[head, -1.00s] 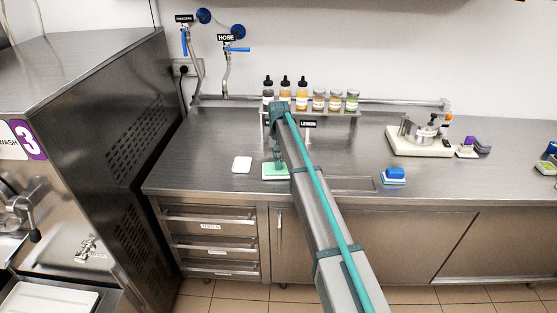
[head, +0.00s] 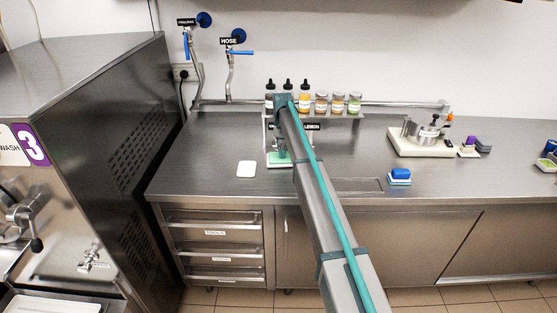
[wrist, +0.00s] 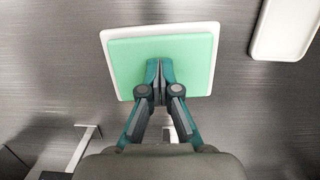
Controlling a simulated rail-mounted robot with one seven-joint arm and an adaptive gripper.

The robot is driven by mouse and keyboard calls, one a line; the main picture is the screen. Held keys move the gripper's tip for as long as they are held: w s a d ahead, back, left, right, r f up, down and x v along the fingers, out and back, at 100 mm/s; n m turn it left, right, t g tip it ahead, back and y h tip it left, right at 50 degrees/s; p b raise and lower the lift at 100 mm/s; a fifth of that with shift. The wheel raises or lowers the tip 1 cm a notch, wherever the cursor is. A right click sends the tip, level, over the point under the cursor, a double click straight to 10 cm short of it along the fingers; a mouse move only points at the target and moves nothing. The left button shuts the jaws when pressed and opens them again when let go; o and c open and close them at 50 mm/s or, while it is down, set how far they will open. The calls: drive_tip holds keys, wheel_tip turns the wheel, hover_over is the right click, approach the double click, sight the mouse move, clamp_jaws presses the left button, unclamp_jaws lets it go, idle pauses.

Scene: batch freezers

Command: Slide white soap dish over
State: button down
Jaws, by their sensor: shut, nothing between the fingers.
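A white dish (wrist: 160,31) with a flat pale green block (wrist: 195,80) on it lies on the steel counter. In the head view, the green block (head: 273,158) and the dish's white front rim (head: 280,166) show below the bottle shelf. My gripper (wrist: 160,66) is shut and empty, pointing down with its fingertips over the block's middle; I cannot tell how firmly they touch it. In the head view my gripper (head: 282,153) partly hides the block. A second, bare white dish (head: 246,169) lies to the left, apart from it; it also shows in the wrist view (wrist: 285,28).
A shelf with several bottles and jars (head: 311,104) stands behind the dish against the wall. A blue and white sponge (head: 400,176) lies to the right, and a beige board with a metal pot (head: 421,143) farther right. The counter in front of the dishes is clear.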

drive_tip(key=shift+d+f, duration=0.2)
drive_tip(key=shift+f, duration=0.05)
